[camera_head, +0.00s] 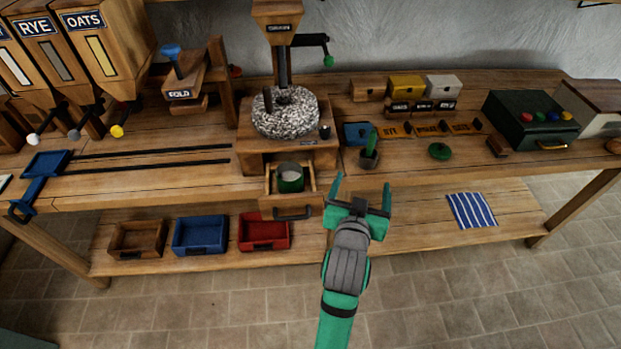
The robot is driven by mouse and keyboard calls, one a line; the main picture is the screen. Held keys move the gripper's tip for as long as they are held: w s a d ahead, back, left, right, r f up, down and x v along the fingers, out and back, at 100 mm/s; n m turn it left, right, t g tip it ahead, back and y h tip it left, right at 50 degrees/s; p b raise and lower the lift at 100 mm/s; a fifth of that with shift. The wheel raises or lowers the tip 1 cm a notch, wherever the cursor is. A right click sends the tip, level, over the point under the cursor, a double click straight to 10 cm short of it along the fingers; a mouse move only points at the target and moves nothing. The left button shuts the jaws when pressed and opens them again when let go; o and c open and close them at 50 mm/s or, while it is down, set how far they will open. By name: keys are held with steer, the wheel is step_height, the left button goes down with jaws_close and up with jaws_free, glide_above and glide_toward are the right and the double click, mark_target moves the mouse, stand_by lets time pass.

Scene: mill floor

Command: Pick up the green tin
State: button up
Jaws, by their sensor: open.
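The green tin (290,184) stands upright in the pulled-out wooden drawer (290,212) under the grinder. Its upper part looks pale and its lower part green. The drawer's front hides its base. My gripper (362,184) is green, open and empty. Its two fingers point away from me toward the bench, to the right of the drawer and apart from the tin in the picture. A separate round green lid (440,151) lies on the bench to the right.
The speckled millstone (287,112) stands above the drawer. A small pot (369,159) with a green handle stands right of it. Blue (200,236) and red (264,232) trays and a striped cloth (471,210) lie on the lower shelf. The bench's front right is clear.

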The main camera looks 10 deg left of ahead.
mark_target(293, 194)
steer(key=s+a+f+n+y, duration=0.1)
steer(key=a, duration=0.4)
steer(key=s+a+f+n+g+y, duration=0.1)
steer(key=a+n+y, duration=0.1)
steer(key=a, duration=0.4)
steer(key=s+a+f+n+g+y, duration=0.1)
steer(key=a+n+y, duration=0.1)
steer(key=a, duration=0.3)
steer(key=shift+s+a, duration=0.1)
steer(key=shift+a, duration=0.15)
steer(key=shift+y, duration=0.3)
steer(key=x, duration=0.4)
steer(key=shift+a+f, duration=0.1)
steer(key=shift+x, duration=3.2)
steer(key=c, duration=1.7)
